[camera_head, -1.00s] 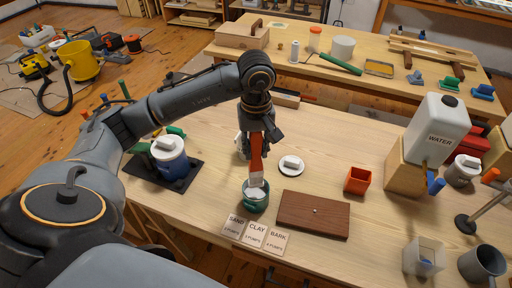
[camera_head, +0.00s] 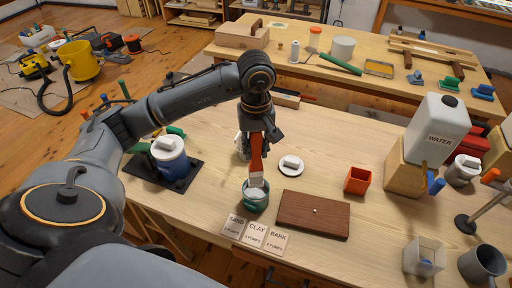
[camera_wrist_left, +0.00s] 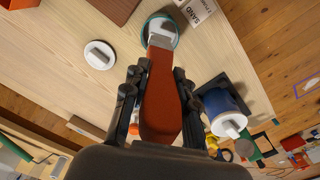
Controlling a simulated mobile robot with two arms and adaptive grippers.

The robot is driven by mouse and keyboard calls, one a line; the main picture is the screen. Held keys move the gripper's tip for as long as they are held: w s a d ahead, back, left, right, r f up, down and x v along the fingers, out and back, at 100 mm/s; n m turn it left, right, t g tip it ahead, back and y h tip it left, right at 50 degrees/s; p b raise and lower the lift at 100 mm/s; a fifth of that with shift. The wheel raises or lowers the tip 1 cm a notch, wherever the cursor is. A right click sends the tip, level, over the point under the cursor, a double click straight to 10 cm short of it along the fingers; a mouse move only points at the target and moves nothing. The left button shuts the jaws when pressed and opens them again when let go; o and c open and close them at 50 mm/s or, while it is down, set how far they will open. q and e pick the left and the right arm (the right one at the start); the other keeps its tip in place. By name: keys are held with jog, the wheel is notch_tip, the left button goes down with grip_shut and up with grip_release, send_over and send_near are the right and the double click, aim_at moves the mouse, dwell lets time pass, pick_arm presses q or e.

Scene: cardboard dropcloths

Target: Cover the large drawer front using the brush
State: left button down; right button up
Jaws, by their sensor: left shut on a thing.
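My left gripper (camera_head: 257,133) is shut on the brush (camera_head: 256,158), which has a red-orange handle. It points down, with its pale metal end and tip at the mouth of a small teal pot (camera_head: 256,201). In the left wrist view the brush handle (camera_wrist_left: 161,100) lies between the fingers, and its head reaches into the rim of the pot (camera_wrist_left: 174,25); the bristle tip is hard to make out. The large drawer front (camera_head: 314,214) is a dark brown panel with a small knob, lying flat just right of the pot. My right gripper is not in view.
A round white lid (camera_head: 291,165) lies behind the drawer front. An orange square cup (camera_head: 357,180) stands to the right. Cards marked sand, clay and bark (camera_head: 256,234) lie at the front edge. A blue-and-white container (camera_head: 171,160) stands left; a water jug (camera_head: 437,130) stands right.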

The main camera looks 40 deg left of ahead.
aim_at(257, 135)
pick_arm(q)
jog(key=shift+r, duration=0.1)
notch_tip(257, 135, up, 5)
jog(key=p, duration=0.2)
jog(key=shift+p, duration=0.3)
jog(key=shift+f, duration=0.2)
jog(key=w+d+f+n+b, duration=0.4)
jog(key=d+f+n+b, duration=0.5)
jog(key=d+f+n, duration=0.3)
jog(key=shift+n+b, duration=0.4)
jog(key=shift+n, duration=0.1)
jog(key=shift+f+b, duration=0.5)
jog(key=shift+f, duration=0.1)
dwell(0.5)
jog(key=shift+s+b, duration=0.1)
jog(key=shift+b, duration=1.1)
dwell(1.2)
